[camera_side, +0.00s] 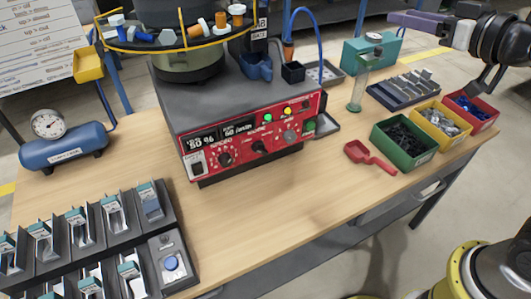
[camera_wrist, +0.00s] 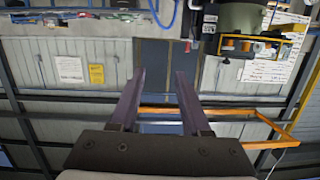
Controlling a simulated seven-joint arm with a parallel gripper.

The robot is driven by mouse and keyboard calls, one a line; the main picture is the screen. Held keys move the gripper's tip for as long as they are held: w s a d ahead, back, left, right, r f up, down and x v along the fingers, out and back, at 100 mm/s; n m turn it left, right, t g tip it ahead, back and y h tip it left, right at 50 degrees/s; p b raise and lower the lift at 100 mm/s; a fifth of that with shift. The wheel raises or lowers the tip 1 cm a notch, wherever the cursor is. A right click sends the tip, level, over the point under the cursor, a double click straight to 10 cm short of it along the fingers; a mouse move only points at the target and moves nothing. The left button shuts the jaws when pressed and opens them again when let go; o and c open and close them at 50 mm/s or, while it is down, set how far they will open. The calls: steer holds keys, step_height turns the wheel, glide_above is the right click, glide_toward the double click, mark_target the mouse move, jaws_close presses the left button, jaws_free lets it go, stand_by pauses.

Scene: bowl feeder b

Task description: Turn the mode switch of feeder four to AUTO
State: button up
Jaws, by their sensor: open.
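The feeder's control box has a red front panel (camera_side: 240,140) and stands on the bench in the side view. It carries a black left knob (camera_side: 225,158), a black middle knob (camera_side: 260,146) and a grey round part (camera_side: 290,137) at right. The lettering is too small to tell surely which is the mode switch or where it points. No feeder number is readable. My gripper (camera_side: 396,18) is at the top right, high and well away from the panel. In the wrist view its two purple fingers (camera_wrist: 160,72) are apart with nothing between them.
The feeder bowl (camera_side: 180,45) with loose parts sits on the box. Right of it are a red scoop (camera_side: 368,153), a glass cylinder (camera_side: 357,92) and green (camera_side: 405,140), yellow and red bins. A blue air tank (camera_side: 65,145) and black racks (camera_side: 85,240) stand left. Bench before the panel is clear.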

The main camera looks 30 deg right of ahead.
steer(key=w+a+f+t+h, duration=0.1)
steer(key=w+a+f+h, duration=0.1)
steer(key=w, duration=0.4)
steer(key=n+t+y, duration=0.1)
steer(key=n, duration=0.8)
glide_toward(263, 153)
steer(key=w, duration=0.8)
steer(key=shift+w, duration=0.25)
jaws_close()
